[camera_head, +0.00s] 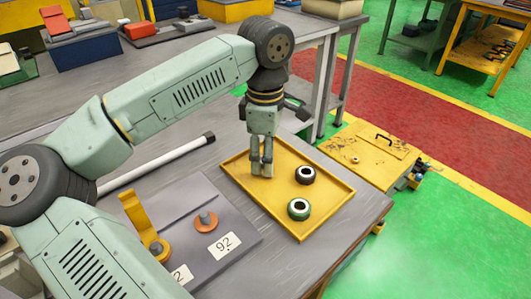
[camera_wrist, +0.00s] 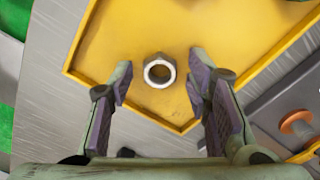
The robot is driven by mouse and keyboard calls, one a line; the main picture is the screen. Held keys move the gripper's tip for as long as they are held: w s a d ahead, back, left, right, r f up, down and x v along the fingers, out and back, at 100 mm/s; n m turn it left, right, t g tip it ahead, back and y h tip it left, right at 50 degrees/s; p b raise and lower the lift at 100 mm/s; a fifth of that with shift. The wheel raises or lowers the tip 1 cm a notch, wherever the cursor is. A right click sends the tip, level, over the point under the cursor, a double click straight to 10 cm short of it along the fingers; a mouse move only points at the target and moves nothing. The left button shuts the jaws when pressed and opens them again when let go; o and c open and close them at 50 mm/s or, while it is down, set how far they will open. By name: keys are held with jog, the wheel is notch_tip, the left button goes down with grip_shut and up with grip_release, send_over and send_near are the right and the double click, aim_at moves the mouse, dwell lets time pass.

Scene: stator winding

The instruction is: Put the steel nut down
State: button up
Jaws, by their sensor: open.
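My gripper (camera_wrist: 162,82) is open, with a finger on each side of the nut and visible gaps between. In the head view my gripper (camera_head: 262,172) points down over the left part of the yellow tray (camera_head: 276,222). I cannot make out the nut there; the fingers seem to hide it.
A dark ring (camera_head: 305,175) and a green-and-black ring (camera_head: 299,208) lie on the tray's right side. A grey plate with an orange peg base (camera_head: 205,221) and a "92" label is left of the tray. A white rod (camera_head: 155,163) lies behind. The table edge is at right.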

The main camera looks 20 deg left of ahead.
notch_tip(320, 180, up, 12)
jog(key=shift+r+b, duration=0.15)
jog(key=shift+b, duration=0.3)
jog(key=shift+a, duration=0.15)
